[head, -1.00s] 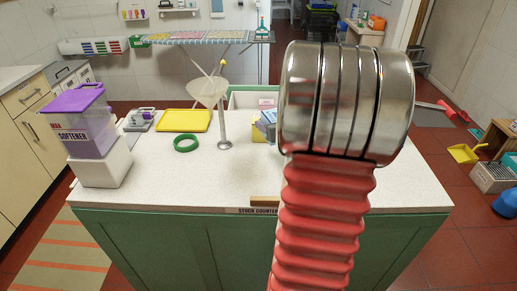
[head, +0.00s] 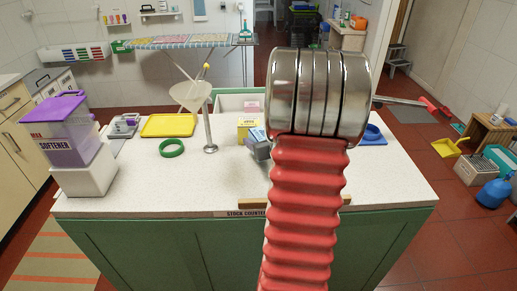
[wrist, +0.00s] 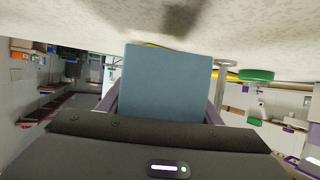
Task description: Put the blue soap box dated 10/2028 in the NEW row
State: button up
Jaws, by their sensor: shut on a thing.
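A plain blue-grey box (wrist: 168,82) fills the middle of the wrist view. My gripper (wrist: 162,108) is shut on it, with one purple-grey finger at each side. No date shows on the face toward the camera. The speckled counter lies along the top of the wrist view, which looks upside down. In the head view my arm hides most of my gripper; a grey part (head: 259,150) shows left of the arm, with a bit of blue (head: 257,134) beside it. A yellow box (head: 246,125) and a pink box (head: 252,106) stand near. No NEW label is readable.
On the stock counter (head: 130,195) are a pale open container (head: 228,103) at the back, a metal stand (head: 208,125), a green ring (head: 172,148), a yellow tray (head: 168,125), a softener tub (head: 72,140) and a blue dish (head: 374,135). The front left is clear.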

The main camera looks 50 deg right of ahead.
jog(key=shift+f, duration=1.85)
jog(key=o, duration=1.3)
jog(key=shift+f, duration=0.1)
jog(key=shift+v, duration=0.75)
jog(key=v, duration=1)
jog(key=shift+s+a, duration=0.15)
jog(key=shift+s, duration=0.1)
